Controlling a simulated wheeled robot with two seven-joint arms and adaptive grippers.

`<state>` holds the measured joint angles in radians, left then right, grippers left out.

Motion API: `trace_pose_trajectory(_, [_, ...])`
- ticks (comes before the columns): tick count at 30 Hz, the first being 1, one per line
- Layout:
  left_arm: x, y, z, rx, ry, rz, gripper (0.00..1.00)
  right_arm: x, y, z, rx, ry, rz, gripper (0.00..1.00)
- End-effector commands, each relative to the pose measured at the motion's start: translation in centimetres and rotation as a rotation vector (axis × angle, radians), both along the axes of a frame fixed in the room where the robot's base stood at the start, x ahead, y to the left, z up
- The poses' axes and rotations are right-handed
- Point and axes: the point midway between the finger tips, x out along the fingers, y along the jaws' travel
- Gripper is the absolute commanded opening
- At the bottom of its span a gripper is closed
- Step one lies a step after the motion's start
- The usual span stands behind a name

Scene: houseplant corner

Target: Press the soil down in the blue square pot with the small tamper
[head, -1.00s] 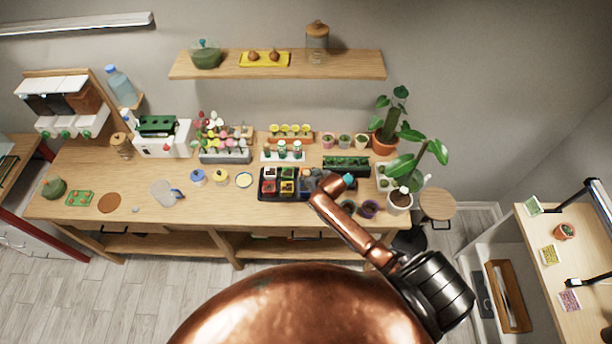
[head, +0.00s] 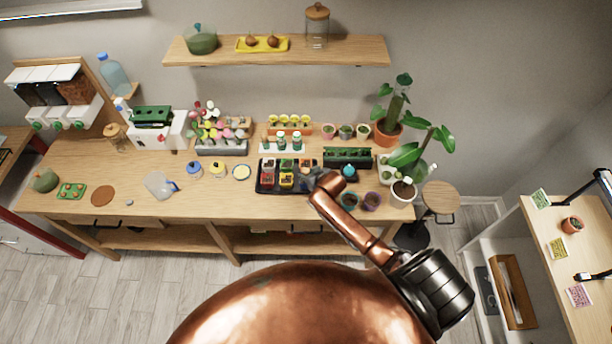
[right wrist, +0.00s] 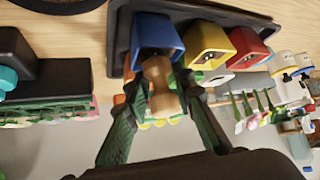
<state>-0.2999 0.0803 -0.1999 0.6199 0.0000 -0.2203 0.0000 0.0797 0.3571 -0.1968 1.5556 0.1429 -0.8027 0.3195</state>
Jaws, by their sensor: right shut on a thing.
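My right gripper (right wrist: 162,88) is shut on the small tamper (right wrist: 159,72), a pale wooden piece with a narrow waist, in the right wrist view. The blue square pot (right wrist: 158,33) stands in the black tray (right wrist: 122,35). The tamper's far end overlaps the pot's opening; I cannot tell whether it touches the soil, which is mostly hidden. In the head view my copper right arm reaches over the tray (head: 262,188), and its wrist largely hides the gripper, tamper and blue pot. My left gripper is not in view.
A yellow pot (right wrist: 208,42) and a red pot (right wrist: 248,45) stand beside the blue one. A dark green planter (head: 347,157) and a teal-topped object (head: 348,171) are close to my right wrist. The left front of the wooden table (head: 225,200) has free room.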

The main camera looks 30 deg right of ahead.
Motion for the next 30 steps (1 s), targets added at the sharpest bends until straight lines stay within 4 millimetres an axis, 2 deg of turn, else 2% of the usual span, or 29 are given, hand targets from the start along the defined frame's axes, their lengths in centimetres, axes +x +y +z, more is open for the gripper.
trace_pose_trajectory(30, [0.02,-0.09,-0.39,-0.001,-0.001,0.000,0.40,-0.02,-0.05,-0.76,-0.001,0.001,-0.001,0.03])
